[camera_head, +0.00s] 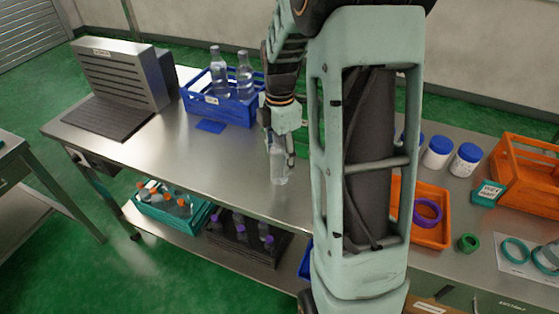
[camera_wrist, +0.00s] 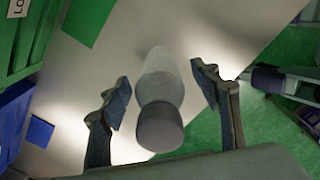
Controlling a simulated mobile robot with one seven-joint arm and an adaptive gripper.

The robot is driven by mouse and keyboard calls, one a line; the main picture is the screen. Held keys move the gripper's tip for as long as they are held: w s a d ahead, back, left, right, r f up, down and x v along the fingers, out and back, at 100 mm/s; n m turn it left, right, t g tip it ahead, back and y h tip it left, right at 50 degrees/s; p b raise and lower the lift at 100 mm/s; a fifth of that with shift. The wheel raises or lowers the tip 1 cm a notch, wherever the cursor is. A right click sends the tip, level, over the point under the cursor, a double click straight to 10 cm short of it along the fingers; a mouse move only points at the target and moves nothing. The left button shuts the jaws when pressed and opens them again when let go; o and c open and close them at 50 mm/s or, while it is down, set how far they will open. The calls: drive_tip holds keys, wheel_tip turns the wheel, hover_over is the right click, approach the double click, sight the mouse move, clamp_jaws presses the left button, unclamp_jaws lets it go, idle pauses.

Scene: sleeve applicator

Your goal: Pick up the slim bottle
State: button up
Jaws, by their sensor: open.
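A slim clear bottle (camera_head: 278,172) stands on the metal bench near its front edge, directly under and between the fingers of my gripper (camera_head: 283,150). In the wrist view the bottle (camera_wrist: 160,75) shows a grey cap (camera_wrist: 159,127) towards the camera. My gripper (camera_wrist: 163,88) is open, with one finger on each side of the bottle and a visible gap on both sides. My arm hides part of the bench to the right of the bottle in the head view.
A blue crate (camera_head: 187,97) with two clear bottles stands behind, left of my gripper. A green crate (camera_wrist: 28,50) shows in the wrist view. An orange tray (camera_head: 431,237) and white jars with blue lids (camera_head: 466,160) are right of my arm.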

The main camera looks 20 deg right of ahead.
drive_tip(key=c, duration=1.5)
drive_tip(key=shift+o, duration=0.2)
drive_tip(key=shift+r, duration=0.1)
